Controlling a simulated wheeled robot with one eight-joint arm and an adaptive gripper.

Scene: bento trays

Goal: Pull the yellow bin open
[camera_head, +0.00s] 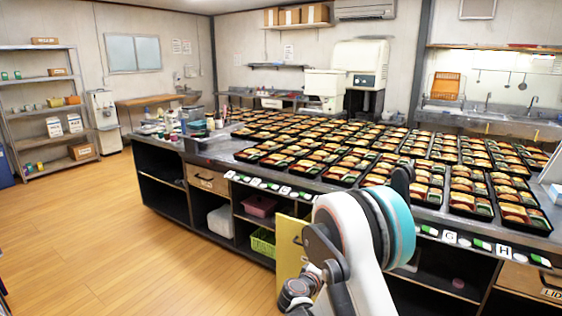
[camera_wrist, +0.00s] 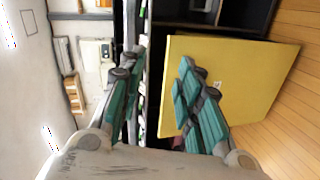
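The yellow bin front (camera_head: 290,250) is a flat yellow panel on the near side of the counter, partly hidden behind my arm in the head view. In the wrist view the yellow panel (camera_wrist: 245,75) fills the right half, with a small pale mark on it. My gripper (camera_wrist: 158,62) is open, its two teal-padded fingers spread apart. The right finger overlaps the panel's left part in the picture; the left finger lies over the counter side. Nothing is visibly held. I cannot tell whether a finger touches the panel. My fingertips are hidden in the head view.
The long counter (camera_head: 226,171) carries many bento trays on top. Open shelves below hold a green basket (camera_head: 263,242), a pink bin (camera_head: 259,205) and a white container (camera_head: 221,221). Wooden floor (camera_head: 110,235) is clear at left; a rack (camera_head: 40,110) stands against the wall.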

